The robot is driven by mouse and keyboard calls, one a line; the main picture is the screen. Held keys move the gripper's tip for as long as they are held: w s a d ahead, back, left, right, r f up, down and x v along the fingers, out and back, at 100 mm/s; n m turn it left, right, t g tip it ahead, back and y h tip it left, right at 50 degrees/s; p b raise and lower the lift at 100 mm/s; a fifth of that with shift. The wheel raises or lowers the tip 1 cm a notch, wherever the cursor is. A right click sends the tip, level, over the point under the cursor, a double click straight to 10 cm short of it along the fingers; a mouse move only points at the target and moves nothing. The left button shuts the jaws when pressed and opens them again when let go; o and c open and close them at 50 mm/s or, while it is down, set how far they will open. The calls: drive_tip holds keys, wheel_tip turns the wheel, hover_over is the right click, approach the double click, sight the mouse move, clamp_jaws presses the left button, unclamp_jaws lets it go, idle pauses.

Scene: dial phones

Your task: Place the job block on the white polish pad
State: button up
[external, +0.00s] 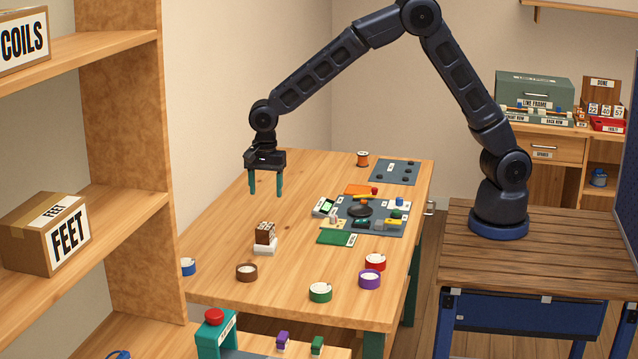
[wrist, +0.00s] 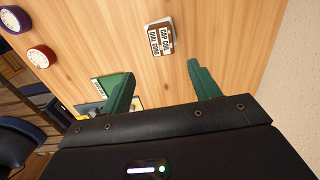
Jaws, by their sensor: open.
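The job block (external: 265,232) is a small brown block with white labels on top. It appears to rest on a white pad (external: 266,248), left of the middle of the wooden table. The block also shows in the wrist view (wrist: 160,38), its label print facing my camera, with a pale edge of the pad (wrist: 169,21) beside it. My gripper (external: 266,192) is open and empty, pointing down, above and apart from the block. Its two green fingers also show in the wrist view (wrist: 160,73), with the block beyond the gap between them.
A green mat (external: 336,238) and a grey mat with phone parts (external: 385,228) lie to the right. Bare wood surrounds the block.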

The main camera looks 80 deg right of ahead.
drive_tip(key=s+d+r+n+t, duration=0.1)
drive_tip(key=s+d+r+n, duration=0.3)
drive_tip(key=s+d+r, duration=0.5)
drive_tip(key=s+d+r+n+t, duration=0.1)
drive_tip(key=s+d+r+n, duration=0.5)
drive_tip(key=s+r, duration=0.5)
drive_tip(key=s+d+r+n+t, duration=0.1)
drive_tip(key=s+d+n, duration=0.2)
drive_tip(key=s, duration=0.8)
drive_tip(key=s+d+n+t, duration=0.1)
drive_tip(key=s+d+n, duration=0.3)
drive_tip(key=s, duration=0.8)
drive_tip(key=shift+s+d+r+n+t, duration=0.3)
drive_tip(key=shift+d+r, duration=0.1)
drive_tip(key=shift+d, duration=0.75)
